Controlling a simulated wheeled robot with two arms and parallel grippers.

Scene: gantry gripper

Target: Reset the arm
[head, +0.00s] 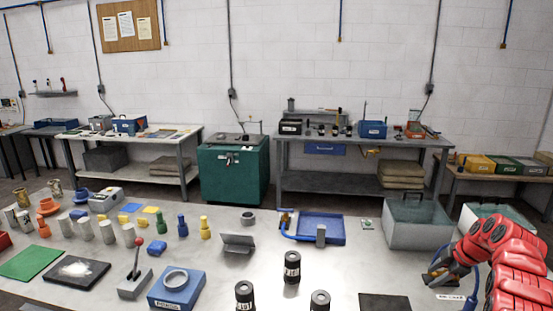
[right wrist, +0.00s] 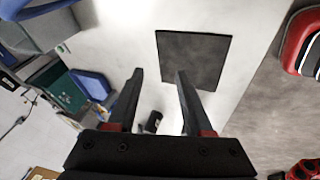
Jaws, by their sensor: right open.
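My red right arm (head: 500,262) reaches in from the lower right of the head view. Its right gripper (head: 437,279) is over the right part of the grey table (head: 340,262), in front of a grey bin. In the right wrist view the two dark fingers (right wrist: 159,74) stand apart with nothing held between them. A black square mat (right wrist: 205,58) lies on the table beyond the fingertips, and a small black cylinder (right wrist: 153,122) shows between the fingers. My left arm and gripper are not in view.
Black cylinders (head: 292,267) stand at the front middle of the table. A grey bin (head: 418,228) and a blue tray (head: 321,227) stand behind. A lever box (head: 134,285), a blue ring block (head: 177,289) and several coloured parts fill the left.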

